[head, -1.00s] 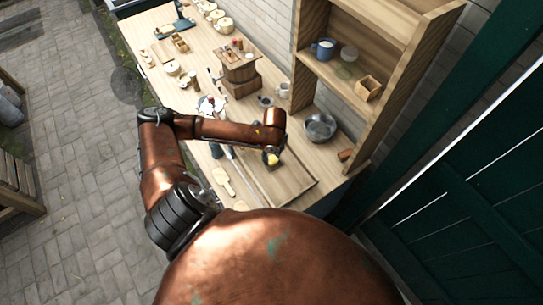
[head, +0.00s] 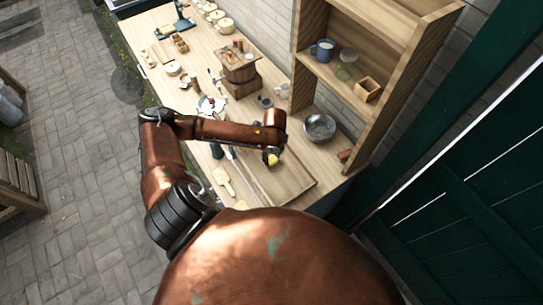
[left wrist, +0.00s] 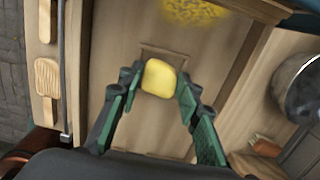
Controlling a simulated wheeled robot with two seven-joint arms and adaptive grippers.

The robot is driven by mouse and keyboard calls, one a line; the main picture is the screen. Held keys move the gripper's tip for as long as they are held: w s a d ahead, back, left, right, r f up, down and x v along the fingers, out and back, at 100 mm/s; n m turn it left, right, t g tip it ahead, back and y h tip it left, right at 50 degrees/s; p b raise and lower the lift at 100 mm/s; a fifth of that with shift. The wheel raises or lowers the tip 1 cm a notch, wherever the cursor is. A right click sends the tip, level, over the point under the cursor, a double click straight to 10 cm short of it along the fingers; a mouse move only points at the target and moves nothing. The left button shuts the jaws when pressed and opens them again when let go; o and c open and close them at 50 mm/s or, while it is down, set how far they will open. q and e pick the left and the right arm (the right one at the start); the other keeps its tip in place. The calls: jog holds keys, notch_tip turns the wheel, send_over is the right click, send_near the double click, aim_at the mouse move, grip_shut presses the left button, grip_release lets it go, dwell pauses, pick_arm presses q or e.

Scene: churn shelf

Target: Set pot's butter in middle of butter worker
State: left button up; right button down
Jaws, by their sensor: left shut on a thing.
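The yellow butter (left wrist: 159,78) is a small rounded block between the green-padded fingertips of my left gripper (left wrist: 158,84), which is shut on it. The butter also shows in the head view (head: 273,160), below the end of my left arm. Under it is the wooden butter worker (head: 300,184), a shallow tray whose bare boards also show in the left wrist view (left wrist: 112,40). The butter looks held above the tray, but the gap is hard to judge. A speckled yellow patch (left wrist: 194,10) shows at the top of the left wrist view. My right gripper is out of view.
A metal bowl (head: 319,127) stands to the right of the tray. Pale wooden paddles (head: 222,180) lie left of it. A wooden shelf (head: 340,75) rises behind, holding a blue mug (head: 323,49) and a small wooden box (head: 368,88). A wooden churn (head: 239,80) stands farther along the bench.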

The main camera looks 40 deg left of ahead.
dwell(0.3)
pick_arm(q)
jog(key=o, duration=1.1)
jog(key=c, duration=0.3)
jog(key=shift+r, duration=0.1)
jog(key=r+p, duration=0.3)
jog(key=p, duration=0.1)
jog(key=r+p, duration=0.3)
jog(key=p, duration=0.1)
jog(key=shift+s+d, duration=0.1)
jog(key=shift+d, duration=0.1)
dwell(0.6)
